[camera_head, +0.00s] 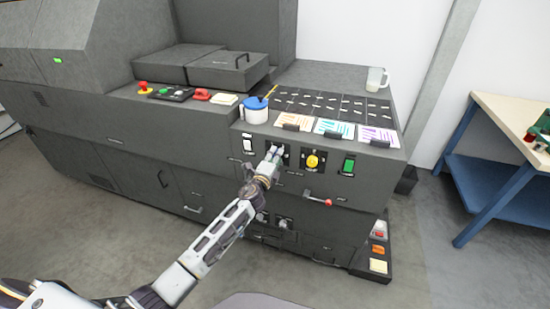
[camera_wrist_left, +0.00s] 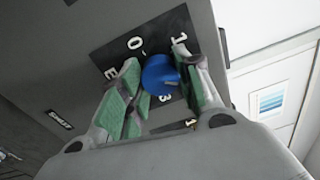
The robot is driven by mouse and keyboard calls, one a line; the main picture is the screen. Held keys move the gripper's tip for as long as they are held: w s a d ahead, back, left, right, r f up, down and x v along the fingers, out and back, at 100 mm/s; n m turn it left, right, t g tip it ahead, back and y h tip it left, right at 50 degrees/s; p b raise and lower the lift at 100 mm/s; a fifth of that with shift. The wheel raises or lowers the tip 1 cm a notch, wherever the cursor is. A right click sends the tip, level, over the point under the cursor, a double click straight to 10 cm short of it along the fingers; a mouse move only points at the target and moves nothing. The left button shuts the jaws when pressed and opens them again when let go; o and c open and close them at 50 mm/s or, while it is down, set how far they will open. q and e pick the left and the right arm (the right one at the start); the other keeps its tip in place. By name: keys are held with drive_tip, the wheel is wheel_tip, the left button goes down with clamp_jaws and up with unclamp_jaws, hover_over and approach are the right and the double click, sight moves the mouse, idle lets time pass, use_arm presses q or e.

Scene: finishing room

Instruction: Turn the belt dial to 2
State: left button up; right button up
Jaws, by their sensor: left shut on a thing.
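The belt dial is a blue round knob (camera_wrist_left: 160,75) on a black plate (camera_wrist_left: 118,52) with white marks. A 0, a 1 and a 3 can be read around it in the left wrist view; no 2 is readable, and I cannot tell which mark the knob points at. My left gripper (camera_wrist_left: 154,84), with green finger pads, is shut on the knob, one finger on each side. In the head view my left gripper (camera_head: 275,154) is at the machine's front panel and hides most of the dial. My right gripper is not in view.
Beside the dial on the panel are a white switch (camera_head: 247,143), a yellow knob (camera_head: 313,161) and a green switch (camera_head: 348,165). A red-tipped lever (camera_head: 318,200) sticks out below. A blue-lidded pot (camera_head: 256,111) and a mug (camera_head: 376,78) stand on top. A workbench (camera_head: 510,118) is at right.

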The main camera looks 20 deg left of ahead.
use_arm(q)
drive_tip(key=shift+f, duration=0.1)
drive_tip(key=o, duration=1.1)
drive_tip(key=shift+c, duration=0.2)
drive_tip(key=shift+s, duration=0.2)
drive_tip(key=s, duration=1.1)
drive_tip(key=shift+s+a, duration=0.3)
